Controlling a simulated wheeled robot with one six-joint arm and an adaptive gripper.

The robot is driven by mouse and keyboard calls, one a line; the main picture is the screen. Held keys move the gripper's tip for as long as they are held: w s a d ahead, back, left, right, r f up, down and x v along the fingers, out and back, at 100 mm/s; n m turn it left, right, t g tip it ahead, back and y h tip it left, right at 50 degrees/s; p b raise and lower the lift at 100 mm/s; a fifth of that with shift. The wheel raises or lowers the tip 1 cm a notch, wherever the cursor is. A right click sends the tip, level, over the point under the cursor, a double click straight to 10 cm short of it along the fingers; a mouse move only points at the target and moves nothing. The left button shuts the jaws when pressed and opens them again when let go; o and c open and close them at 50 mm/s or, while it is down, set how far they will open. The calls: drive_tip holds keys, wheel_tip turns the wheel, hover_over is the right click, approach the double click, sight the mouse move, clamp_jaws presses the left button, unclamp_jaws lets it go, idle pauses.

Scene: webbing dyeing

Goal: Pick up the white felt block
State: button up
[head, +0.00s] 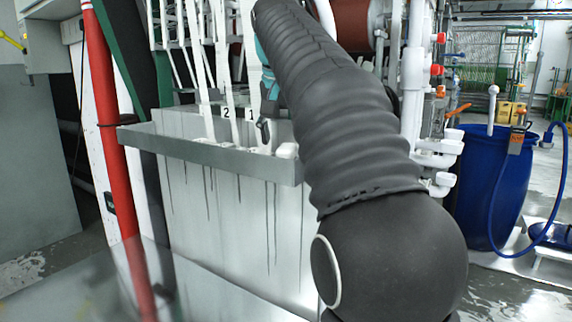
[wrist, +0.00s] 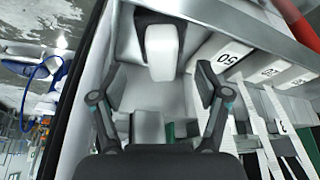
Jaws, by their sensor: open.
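A white block with rounded edges (wrist: 164,45), which looks like the felt block, is in the upper middle of the wrist view, inside a grey metal trough. My gripper (wrist: 157,84) is open, with one finger on each side of the picture. The block lies ahead of the fingertips, between their lines, and nothing is held. In the head view a small white block (head: 287,150) shows at the right end of the trough, partly behind my arm. My gripper (head: 264,133) is only partly visible there, just above the trough; my arm hides the rest.
The grey trough's rim (head: 210,158) runs along the front of the machine. White webbing straps with number tags (head: 227,113) hang into it beside my gripper. A red post (head: 115,130) stands left; white pipes (head: 413,85) and a blue barrel (head: 490,190) stand right.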

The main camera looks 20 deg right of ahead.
sight(284, 147)
drive_tip(key=shift+b+x, duration=0.8)
drive_tip(key=shift+x, duration=1.9)
drive_tip(key=shift+a, duration=0.15)
drive_tip(key=c, duration=1.1)
drive_tip(key=shift+o, duration=0.2)
drive_tip(key=shift+r, duration=0.1)
drive_tip(key=shift+a+r, duration=0.15)
drive_tip(key=shift+r, duration=0.1)
wheel_tip(284, 147, up, 6)
drive_tip(key=p, duration=0.3)
drive_tip(key=shift+s+r, duration=0.1)
drive_tip(key=shift+r, duration=0.05)
drive_tip(key=s+a+b, duration=0.1)
drive_tip(key=s+a, duration=0.4)
drive_tip(key=a, duration=0.3)
drive_tip(key=s+a+b, duration=0.1)
drive_tip(key=s+a, duration=0.5)
drive_tip(key=a, duration=0.2)
drive_tip(key=shift+a, duration=0.2)
